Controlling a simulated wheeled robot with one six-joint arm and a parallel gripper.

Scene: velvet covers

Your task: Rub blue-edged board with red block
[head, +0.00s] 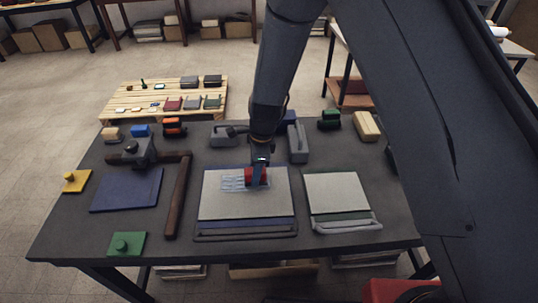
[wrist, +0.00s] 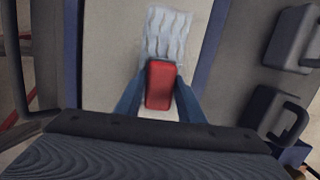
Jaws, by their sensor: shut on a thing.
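The blue-edged board (head: 270,205) lies on the dark table, a light grey panel with a blue border along its front. It also shows in the wrist view (wrist: 108,60), with blue strips at both sides. A whitish patch with wavy streaks (head: 232,184) marks its left-centre; in the wrist view the patch (wrist: 166,35) runs away from the block. The red block (head: 256,177) is at the patch's right end. My gripper (head: 260,167) is shut on the red block (wrist: 160,85), one blue finger at each side. Whether the block touches the board I cannot tell.
Right of it lies a green-edged board (head: 337,193) with a grey handle. A blue panel (head: 128,190) and a brown L-shaped bar (head: 178,200) lie left. Grey handled blocks (head: 298,143) stand behind. A green knobbed plate (head: 126,244) sits front left.

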